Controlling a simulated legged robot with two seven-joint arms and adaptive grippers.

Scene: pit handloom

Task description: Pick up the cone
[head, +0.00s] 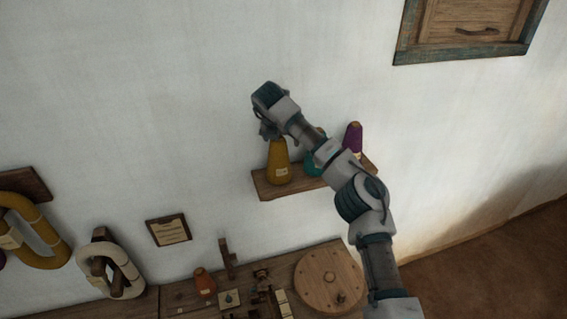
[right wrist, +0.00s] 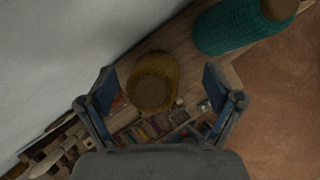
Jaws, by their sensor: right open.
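A mustard-yellow cone (head: 278,163) with a pale label stands upright at the left end of a small wall shelf (head: 277,191). My right gripper (head: 269,132) is at the cone's top in the head view. In the right wrist view, the open fingers of my right gripper (right wrist: 159,74) lie on either side of the yellow cone (right wrist: 152,88), seen from above, with gaps on both sides. I cannot tell exactly how far down the fingers reach. My left gripper is not in view.
A teal cone (right wrist: 235,27) stands beside the yellow one, partly hidden by my arm in the head view. A purple cone (head: 353,138) is farther right. Below are a bench with a round wooden lid (head: 325,279) and an orange cone (head: 204,283).

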